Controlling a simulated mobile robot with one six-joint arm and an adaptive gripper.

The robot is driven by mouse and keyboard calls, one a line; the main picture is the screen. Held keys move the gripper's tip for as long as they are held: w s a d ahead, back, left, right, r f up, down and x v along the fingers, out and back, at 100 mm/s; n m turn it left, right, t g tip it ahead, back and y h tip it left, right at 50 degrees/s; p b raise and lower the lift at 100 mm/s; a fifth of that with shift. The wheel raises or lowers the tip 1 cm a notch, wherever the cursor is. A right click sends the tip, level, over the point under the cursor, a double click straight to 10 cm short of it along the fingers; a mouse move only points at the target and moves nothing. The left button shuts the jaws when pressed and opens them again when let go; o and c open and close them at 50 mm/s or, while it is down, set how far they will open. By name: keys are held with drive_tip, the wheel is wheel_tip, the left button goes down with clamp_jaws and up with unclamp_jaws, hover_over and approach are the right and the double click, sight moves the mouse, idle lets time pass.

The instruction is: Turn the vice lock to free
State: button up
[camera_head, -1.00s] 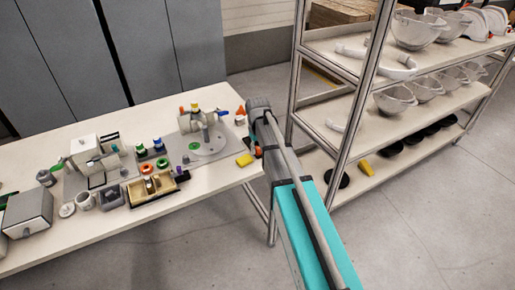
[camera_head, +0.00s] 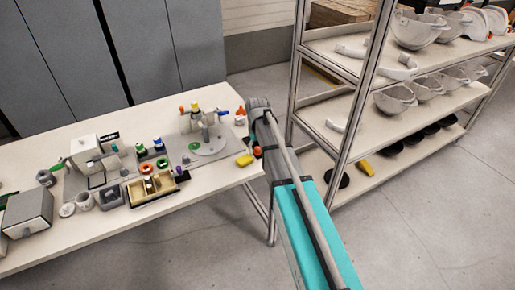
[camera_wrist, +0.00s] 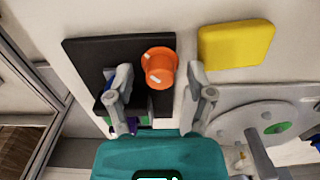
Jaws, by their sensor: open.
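An orange round knob (camera_wrist: 158,68) with a white mark stands on a dark square plate (camera_wrist: 85,52) in the wrist view. It appears to be the vice lock. My gripper (camera_wrist: 161,75) is open, with one finger on each side of the knob. A gap shows on the right and I see no clear contact on the left. Blue, green and purple parts near the left finger are partly hidden. In the head view a small orange part (camera_head: 257,152) shows beside my arm at the table's right end.
A yellow block (camera_wrist: 236,44) lies right of the plate. A grey round fixture (camera_wrist: 268,118) is at the lower right. In the head view, the table (camera_head: 90,237) holds a wooden tray (camera_head: 140,198) and several parts. A shelf rack (camera_head: 330,150) with helmet shells stands right.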

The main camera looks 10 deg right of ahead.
sight(258, 147)
drive_tip(key=shift+m, duration=0.4)
drive_tip(key=m, duration=0.3)
drive_tip(key=shift+m, duration=0.3)
drive_tip(key=m, duration=0.4)
drive_tip(key=shift+m, duration=0.3)
drive_tip(key=m, duration=0.9)
wheel_tip(258, 147, up, 14)
drive_tip(key=p, duration=1.4)
drive_tip(key=s+d+f+n+b, duration=0.1)
drive_tip(key=s+n, duration=0.6)
drive_tip(key=s, duration=0.3)
drive_tip(key=s+d+f+n+b, duration=0.1)
drive_tip(key=s+f+n+b, duration=0.1)
drive_tip(key=s+n, duration=0.5)
drive_tip(key=s, duration=0.4)
drive_tip(key=shift+d, duration=0.25)
